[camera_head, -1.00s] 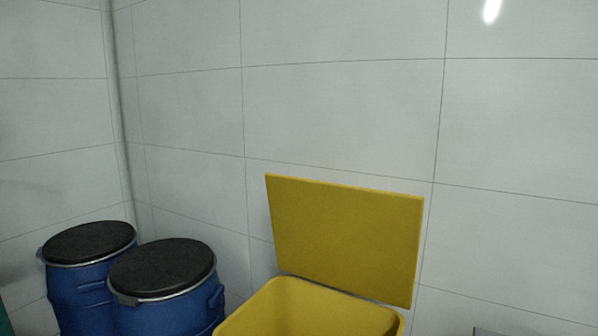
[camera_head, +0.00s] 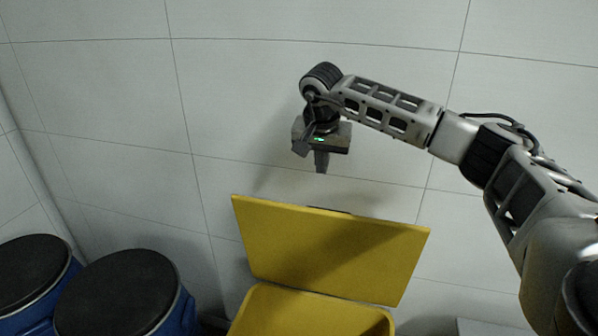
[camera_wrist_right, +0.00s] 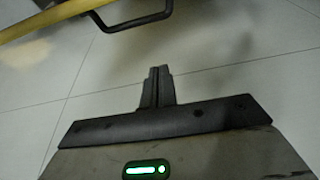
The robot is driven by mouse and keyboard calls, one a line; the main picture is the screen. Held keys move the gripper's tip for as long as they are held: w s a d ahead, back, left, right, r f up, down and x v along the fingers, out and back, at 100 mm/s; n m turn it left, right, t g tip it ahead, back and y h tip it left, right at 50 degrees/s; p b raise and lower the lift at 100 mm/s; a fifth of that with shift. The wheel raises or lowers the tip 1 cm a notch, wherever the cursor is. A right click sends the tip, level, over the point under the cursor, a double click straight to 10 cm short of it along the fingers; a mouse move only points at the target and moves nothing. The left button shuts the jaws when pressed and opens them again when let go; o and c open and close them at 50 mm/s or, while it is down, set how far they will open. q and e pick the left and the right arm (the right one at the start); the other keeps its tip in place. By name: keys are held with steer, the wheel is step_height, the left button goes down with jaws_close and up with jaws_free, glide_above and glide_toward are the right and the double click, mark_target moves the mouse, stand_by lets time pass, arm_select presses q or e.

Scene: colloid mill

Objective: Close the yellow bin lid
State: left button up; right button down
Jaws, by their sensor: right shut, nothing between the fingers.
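The yellow bin (camera_head: 305,312) stands against the tiled wall at the bottom centre of the head view, cut off by the frame edge. Its yellow lid (camera_head: 330,250) stands open, raised at the back of the bin. My right gripper (camera_head: 321,168) is shut and empty, pointing down just above the lid's top edge and apart from it. In the right wrist view its closed fingers (camera_wrist_right: 157,76) show against the wall. The lid's yellow edge (camera_wrist_right: 60,14) and a dark bar handle (camera_wrist_right: 140,22) are at the top of that view. My left gripper is not in view.
Two blue drums with black lids (camera_head: 120,295) (camera_head: 30,268) stand left of the bin. A tiled wall (camera_head: 240,110) is close behind the bin and lid. A grey surface (camera_head: 490,327) shows at the bottom right.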

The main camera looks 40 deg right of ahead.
arm_select(q)
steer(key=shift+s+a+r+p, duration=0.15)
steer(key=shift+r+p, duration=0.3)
steer(key=shift+p, duration=0.7)
arm_select(e)
step_height(320, 180, down, 9)
steer(key=shift+s+a, duration=0.15)
steer(key=shift+s, duration=0.2)
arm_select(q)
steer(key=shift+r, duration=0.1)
